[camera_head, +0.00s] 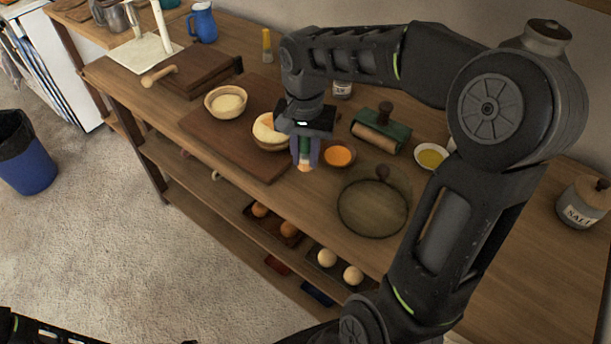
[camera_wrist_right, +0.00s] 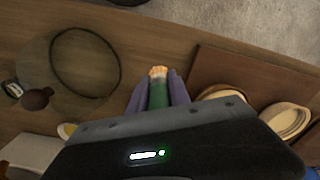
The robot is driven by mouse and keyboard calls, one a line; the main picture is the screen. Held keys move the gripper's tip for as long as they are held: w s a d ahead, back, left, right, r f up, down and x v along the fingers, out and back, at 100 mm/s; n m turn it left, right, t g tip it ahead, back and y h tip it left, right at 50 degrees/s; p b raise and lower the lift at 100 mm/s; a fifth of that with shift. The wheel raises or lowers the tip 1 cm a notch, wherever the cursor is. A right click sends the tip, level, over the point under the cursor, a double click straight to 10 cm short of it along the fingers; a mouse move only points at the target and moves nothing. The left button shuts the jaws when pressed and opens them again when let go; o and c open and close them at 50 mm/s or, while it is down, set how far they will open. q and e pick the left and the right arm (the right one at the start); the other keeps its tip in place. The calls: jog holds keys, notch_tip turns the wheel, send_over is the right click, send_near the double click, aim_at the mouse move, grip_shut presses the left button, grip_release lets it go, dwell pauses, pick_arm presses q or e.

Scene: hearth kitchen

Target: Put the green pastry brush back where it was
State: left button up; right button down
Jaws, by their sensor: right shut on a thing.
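My right gripper (camera_head: 305,150) is shut on the green pastry brush (camera_head: 304,158), over the front part of the worktop by the dark board's right edge. The brush's pale tip points downward. In the right wrist view the green brush (camera_wrist_right: 158,95) sits between the two purple fingers of the gripper (camera_wrist_right: 158,100). Its upper end is hidden by the gripper body. I cannot tell whether the tip touches the wood. My left gripper is not in view; only dark parts of my left arm show at the bottom left.
A bowl of orange contents (camera_head: 338,156) stands just right of the brush. A round glass lid (camera_head: 373,210) lies front right. A wooden bowl (camera_head: 272,146) is left, on the dark board (camera_head: 215,135). A green stand with a roller (camera_head: 380,130) is behind right.

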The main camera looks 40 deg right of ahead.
aim_at(306, 185)
jog(key=shift+f, duration=1.35)
jog(key=shift+f, duration=0.1)
jog(key=shift+f, duration=1.8)
jog(key=shift+f, duration=0.15)
jog(key=c, duration=1.2)
grip_release()
notch_tip(306, 185, up, 12)
jog(key=shift+s+a+r, duration=0.1)
jog(key=shift+r, duration=0.1)
